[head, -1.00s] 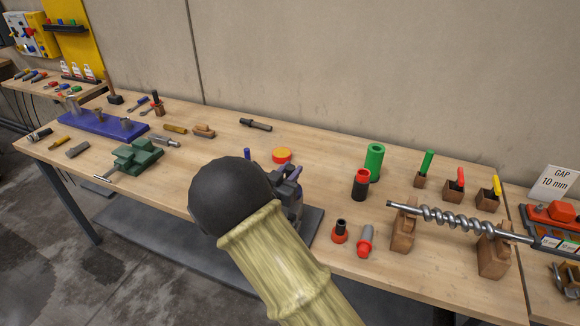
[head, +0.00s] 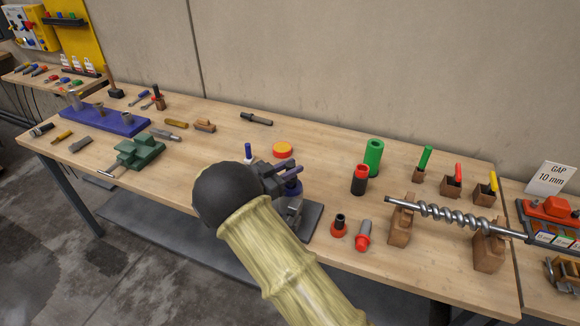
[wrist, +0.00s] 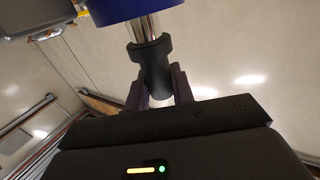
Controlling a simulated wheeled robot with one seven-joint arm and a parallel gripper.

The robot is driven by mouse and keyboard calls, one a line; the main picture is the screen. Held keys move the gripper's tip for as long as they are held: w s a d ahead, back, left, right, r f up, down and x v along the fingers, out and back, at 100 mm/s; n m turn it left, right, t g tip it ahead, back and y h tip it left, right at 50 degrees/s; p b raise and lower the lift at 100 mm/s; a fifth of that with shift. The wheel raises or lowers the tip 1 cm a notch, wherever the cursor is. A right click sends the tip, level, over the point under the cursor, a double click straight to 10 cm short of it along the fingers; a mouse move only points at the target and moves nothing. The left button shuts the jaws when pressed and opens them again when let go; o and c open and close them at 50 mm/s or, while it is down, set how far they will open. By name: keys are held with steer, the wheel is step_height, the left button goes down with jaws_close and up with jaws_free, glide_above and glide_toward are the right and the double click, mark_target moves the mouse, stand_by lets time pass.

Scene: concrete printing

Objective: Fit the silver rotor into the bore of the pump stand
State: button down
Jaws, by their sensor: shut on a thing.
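My gripper (wrist: 160,88) is shut on a dark grey collar (wrist: 152,62) in the wrist view. A shiny silver shaft, which looks like the rotor (wrist: 142,27), runs from this collar up to a blue cylindrical part (wrist: 130,8), cut off by the frame's top. I cannot tell whether the shaft is inside the blue part or only in front of it. In the head view my gripper (head: 274,174) is beside a blue-purple and grey fixture, which looks like the pump stand (head: 293,190), on the bench's front edge. My arm hides much of it, and the rotor is not clear there.
A silver auger (head: 455,215) lies on two wooden blocks (head: 400,222) to the right. A green vise (head: 138,152) and a blue rack (head: 105,120) are to the left.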

steer(key=m+g+h, duration=0.1)
steer(key=m+g, duration=0.1)
steer(key=shift+f+g+h, duration=0.15)
steer(key=shift+g+h, duration=0.15)
steer(key=shift+h, duration=0.1)
steer(key=shift+m+g+h+b, duration=0.35)
steer(key=shift+m+g, duration=0.15)
steer(key=shift+g, duration=0.2)
steer(key=shift+g, duration=0.3)
steer(key=shift+w+m+g+h+b, duration=0.1)
steer(key=shift+m+g+h+b, duration=0.2)
steer(key=shift+m, duration=0.1)
steer(key=shift+f+m+g+h+b, duration=0.1)
steer(key=shift+m+g+h+b, duration=0.25)
steer(key=shift+m+g, duration=0.6)
steer(key=shift+f+m+g+h+b, duration=0.1)
steer(key=shift+m+g+b, duration=0.45)
steer(key=shift+g, duration=0.8)
steer(key=shift+r+m+g+p, duration=0.3)
steer(key=shift+g+p, duration=0.15)
steer(key=shift+g, duration=0.05)
steer(key=shift+m+g+p, duration=0.3)
steer(key=shift+g, duration=0.2)
steer(key=shift+f, duration=0.15)
